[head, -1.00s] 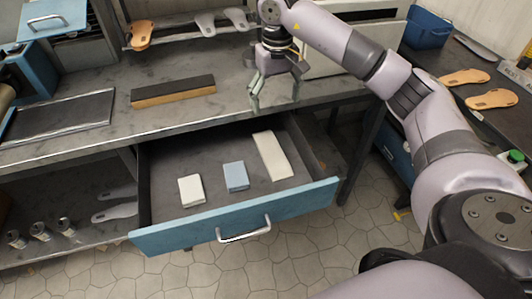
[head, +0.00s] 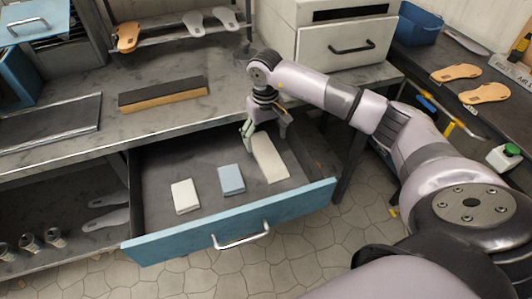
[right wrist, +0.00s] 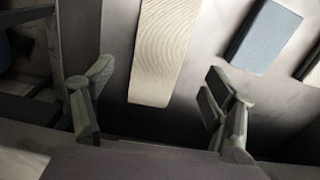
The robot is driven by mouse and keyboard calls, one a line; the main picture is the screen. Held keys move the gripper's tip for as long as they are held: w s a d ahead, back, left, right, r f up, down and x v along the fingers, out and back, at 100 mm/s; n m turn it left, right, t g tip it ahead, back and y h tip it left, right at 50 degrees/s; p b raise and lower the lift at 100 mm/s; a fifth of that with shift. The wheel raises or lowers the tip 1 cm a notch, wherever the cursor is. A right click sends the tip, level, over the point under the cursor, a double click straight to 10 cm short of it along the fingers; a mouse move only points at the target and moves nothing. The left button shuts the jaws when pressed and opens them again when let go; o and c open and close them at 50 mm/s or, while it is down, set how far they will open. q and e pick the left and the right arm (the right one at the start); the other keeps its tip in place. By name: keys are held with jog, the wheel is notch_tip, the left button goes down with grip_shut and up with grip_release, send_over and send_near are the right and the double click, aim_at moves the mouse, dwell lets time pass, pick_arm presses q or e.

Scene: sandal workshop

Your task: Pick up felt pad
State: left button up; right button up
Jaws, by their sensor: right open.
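The open drawer (head: 283,212) holds three flat pieces. A long cream pad (head: 270,162) with wavy lines lies at the right; a blue-grey block (head: 231,179) lies in the middle and a short white block (head: 185,196) at the left. I cannot tell for sure which is the felt pad. My right gripper (head: 265,130) is open and empty above the far end of the cream pad. In the right wrist view the cream pad (right wrist: 163,45) lies beyond and between the open fingers (right wrist: 159,75), apart from them. My left gripper is not in view.
The drawer hangs out below the grey workbench (head: 60,150), whose edge is close behind my right gripper. A black-and-wood bar (head: 163,94) lies on the bench. A white cabinet (head: 345,45) stands behind. Orange soles (head: 484,92) lie on the right-hand table.

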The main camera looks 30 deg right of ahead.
aim_at(266, 153)
notch_tip(266, 153, down, 4)
jog(key=shift+s+f+p, duration=0.1)
jog(key=shift+s+p, duration=0.05)
jog(key=shift+p, duration=0.45)
jog(key=shift+f, duration=0.55)
jog(key=shift+c, duration=0.5)
jog(key=c, duration=1.1)
jog(key=shift+c, duration=0.2)
